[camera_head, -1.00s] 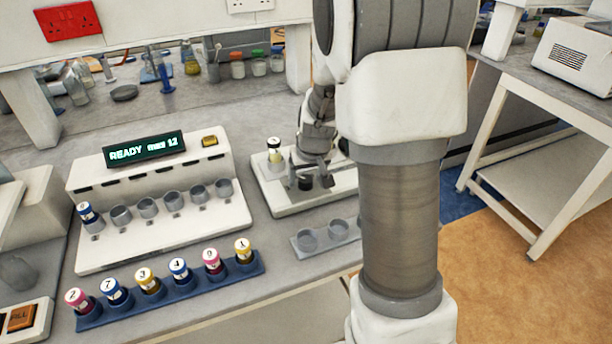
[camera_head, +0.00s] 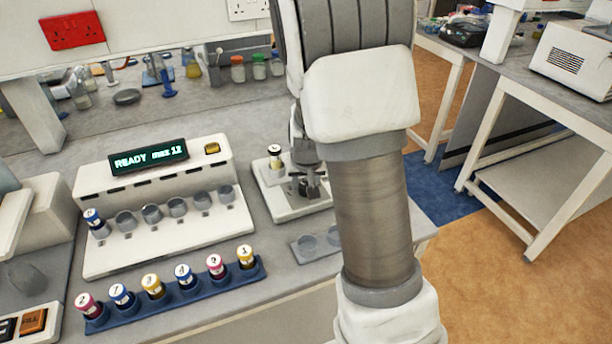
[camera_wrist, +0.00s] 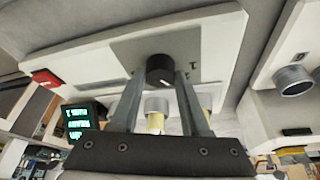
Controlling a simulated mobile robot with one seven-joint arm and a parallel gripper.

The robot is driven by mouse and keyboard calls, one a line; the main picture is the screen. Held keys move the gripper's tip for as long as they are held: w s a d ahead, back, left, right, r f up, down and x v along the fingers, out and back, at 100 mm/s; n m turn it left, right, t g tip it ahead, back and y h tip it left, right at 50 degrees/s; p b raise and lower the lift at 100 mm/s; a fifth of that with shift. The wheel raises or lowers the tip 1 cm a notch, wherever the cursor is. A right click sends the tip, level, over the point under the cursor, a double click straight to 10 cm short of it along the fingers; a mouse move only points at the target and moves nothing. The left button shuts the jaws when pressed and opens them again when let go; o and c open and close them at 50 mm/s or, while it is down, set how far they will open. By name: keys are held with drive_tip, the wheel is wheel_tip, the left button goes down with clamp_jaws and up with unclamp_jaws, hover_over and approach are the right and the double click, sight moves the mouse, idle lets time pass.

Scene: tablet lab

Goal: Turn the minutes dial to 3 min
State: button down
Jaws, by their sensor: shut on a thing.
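The minutes dial (camera_wrist: 160,68) is a black round knob with a white pointer line, on a grey panel of a white device (camera_wrist: 95,55). My gripper (camera_wrist: 163,77) has its two fingertips on either side of the dial and is shut on it. A small "1" mark is printed on the panel to the right of the dial. A dark display with green text (camera_wrist: 80,120) is on the left in the wrist view, too small to read surely. In the head view the device (camera_head: 298,209) stands behind my arm, and the dial is hard to make out.
A labelled vial (camera_head: 274,157) stands on the device. To the left are a white machine (camera_head: 160,245) reading "READY max 12" and a blue rack (camera_head: 130,311) with several capped vials. A grey holder (camera_head: 308,253) sits in front of the device, partly hidden by my arm.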

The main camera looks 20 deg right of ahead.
drive_tip(key=m+p, duration=0.1)
drive_tip(key=m+h+p, duration=0.1)
drive_tip(key=p, duration=0.1)
drive_tip(key=shift+a+r+m+g, duration=0.1)
drive_tip(key=shift+r+m+g, duration=0.1)
drive_tip(key=shift+m+g, duration=0.1)
drive_tip(key=shift+f+m+p, duration=0.1)
drive_tip(key=shift+m+p, duration=0.3)
drive_tip(key=shift+m, duration=0.1)
drive_tip(key=shift+f, duration=0.1)
drive_tip(key=shift+c, duration=2)
unclamp_jaws()
drive_tip(key=p+v, duration=0.4)
drive_tip(key=v, duration=1.3)
drive_tip(key=shift+a+p, duration=0.25)
drive_tip(key=shift+p, duration=0.05)
